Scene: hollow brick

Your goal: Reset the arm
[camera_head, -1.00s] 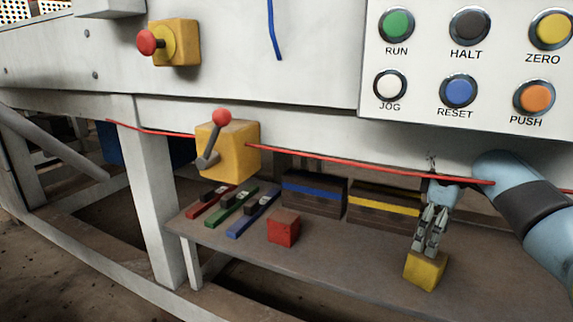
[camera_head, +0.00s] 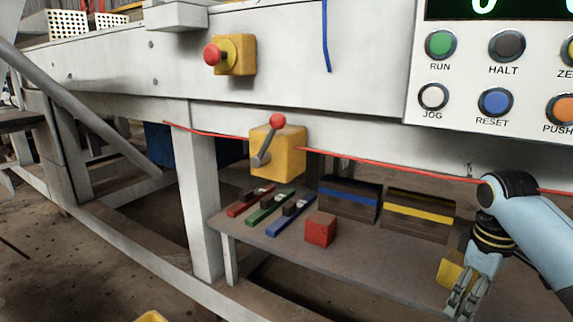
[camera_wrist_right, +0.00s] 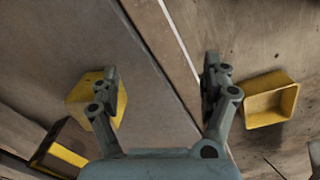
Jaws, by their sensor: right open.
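My right gripper (camera_head: 463,306) hangs at the lower right of the head view, with its arm coming in from the right. In the right wrist view its two fingers (camera_wrist_right: 162,72) are spread wide, with nothing between them. A yellow cube (camera_head: 450,272) sits on the shelf, partly hidden behind the gripper. In the wrist view the yellow cube (camera_wrist_right: 83,98) is beside and partly behind the left finger. The blue RESET button (camera_head: 495,102) is on the white panel, well above the gripper. My left gripper is not in view.
The shelf (camera_head: 370,272) holds a red cube (camera_head: 320,229), blue-striped (camera_head: 348,197) and yellow-striped (camera_head: 418,214) boxes, and coloured sliders (camera_head: 270,207). A lever box (camera_head: 280,150) hangs above. An open yellow bin (camera_wrist_right: 269,99) is on the floor past the shelf edge.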

